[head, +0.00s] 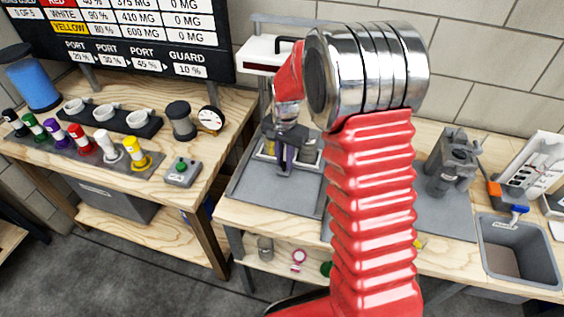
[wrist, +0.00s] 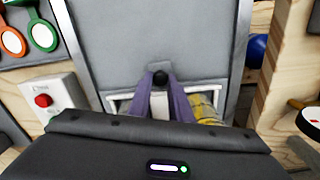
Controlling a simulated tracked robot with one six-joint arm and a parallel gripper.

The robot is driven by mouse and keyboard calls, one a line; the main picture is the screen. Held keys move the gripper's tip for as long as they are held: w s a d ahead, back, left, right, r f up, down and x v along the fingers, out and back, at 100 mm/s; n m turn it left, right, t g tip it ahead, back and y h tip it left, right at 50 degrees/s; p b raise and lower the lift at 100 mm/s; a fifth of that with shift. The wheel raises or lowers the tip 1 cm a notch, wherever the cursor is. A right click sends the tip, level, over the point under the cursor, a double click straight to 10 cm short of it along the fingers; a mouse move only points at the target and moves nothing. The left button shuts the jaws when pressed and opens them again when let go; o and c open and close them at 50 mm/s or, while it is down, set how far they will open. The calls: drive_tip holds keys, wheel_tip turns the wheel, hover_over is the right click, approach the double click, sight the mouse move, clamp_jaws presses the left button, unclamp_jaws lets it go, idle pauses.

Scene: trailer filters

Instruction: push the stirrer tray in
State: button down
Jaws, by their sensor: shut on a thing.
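My gripper (head: 284,168) with its purple fingers reaches down over the grey station at the bench's left part. In the wrist view my gripper (wrist: 160,84) is shut on a small round black knob (wrist: 160,76). The knob seems to belong to the stirrer tray (wrist: 122,104), whose pale frame shows on both sides of the fingers. A yellow, ribbed cylinder (wrist: 206,104) sits beside the right finger at the tray. The tray's pale edge also shows in the head view (head: 262,158). My gripper's dark body hides much of the tray in the wrist view.
A grey panel (wrist: 155,35) with metal side rails lies beyond the knob. A red-button box (wrist: 43,101) stands left of it, near orange and green ring tags. In the head view, a dark grey device (head: 455,160) and a grey bin (head: 518,250) stand to the right.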

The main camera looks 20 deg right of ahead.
drive_tip(key=c, duration=1.9)
unclamp_jaws()
drive_tip(key=shift+w+a+r, duration=0.1)
drive_tip(key=shift+w+a, duration=0.1)
drive_tip(key=shift+c, duration=0.2)
drive_tip(key=o, duration=0.3)
drive_tip(key=shift+s+d, duration=0.1)
wheel_tip(320, 180, up, 14)
drive_tip(key=shift+f, duration=0.2)
drive_tip(key=shift+c, duration=0.2)
